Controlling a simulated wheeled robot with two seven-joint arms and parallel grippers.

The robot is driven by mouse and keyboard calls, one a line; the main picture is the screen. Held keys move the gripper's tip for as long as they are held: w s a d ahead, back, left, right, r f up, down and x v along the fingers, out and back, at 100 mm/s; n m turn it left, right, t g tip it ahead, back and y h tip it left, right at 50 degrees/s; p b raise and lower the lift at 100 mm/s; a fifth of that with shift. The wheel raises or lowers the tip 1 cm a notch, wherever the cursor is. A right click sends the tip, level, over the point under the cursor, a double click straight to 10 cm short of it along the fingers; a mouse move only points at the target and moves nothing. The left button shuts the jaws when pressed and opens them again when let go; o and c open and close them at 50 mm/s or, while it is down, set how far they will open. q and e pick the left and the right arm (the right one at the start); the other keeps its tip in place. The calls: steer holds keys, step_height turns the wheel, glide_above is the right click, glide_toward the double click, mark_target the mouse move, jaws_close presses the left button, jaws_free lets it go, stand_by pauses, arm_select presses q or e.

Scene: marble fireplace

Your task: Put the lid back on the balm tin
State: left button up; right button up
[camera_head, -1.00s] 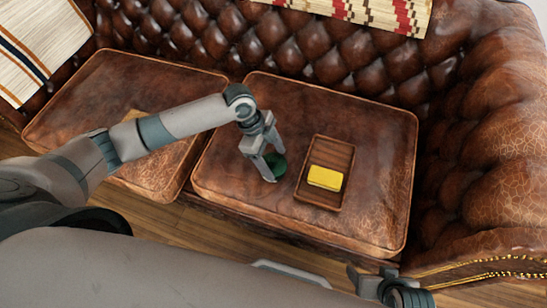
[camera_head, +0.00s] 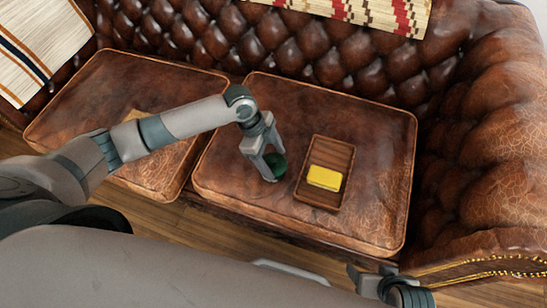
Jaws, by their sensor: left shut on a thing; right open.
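A dark green round piece (camera_head: 276,163) is at the right cushion, between the fingers of my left gripper (camera_head: 272,166). It looks like the balm tin or its lid; I cannot tell which, or whether both parts are there. My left gripper is shut on it, pointing down at the cushion, and the fingers hide part of it. My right gripper (camera_head: 372,284) is at the bottom right, in front of the sofa, open and apart from the task's things.
A wooden tray (camera_head: 331,150) with a yellow block (camera_head: 325,178) lies right of the green piece on the leather cushion (camera_head: 382,135). The cushion's right side is clear.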

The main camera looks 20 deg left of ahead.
stand_by(0.3)
arm_select(q)
steer(key=shift+f+p, duration=0.15)
steer(key=shift+p, duration=0.95)
stand_by(1.7)
stand_by(0.4)
steer(key=o, duration=1.5)
steer(key=shift+c, duration=0.2)
